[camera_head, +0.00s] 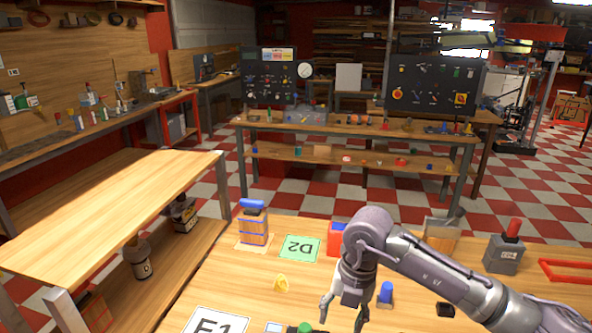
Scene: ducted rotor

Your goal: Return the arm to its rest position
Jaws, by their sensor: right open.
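My right arm reaches in from the lower right over the near wooden table (225,278). Its gripper (342,318) points down near the bottom edge of the picture, with its fingers apart and nothing seen between them. The fingertips are close to the picture's lower edge. My left gripper does not show.
Around my arm on the table are a blue-topped box (253,227), a green D2 card (299,248), a yellow piece (281,283), a blue peg (386,292) and a grey block with a red handle (506,248). Another wooden table (110,205) stands left. Checkered floor lies beyond.

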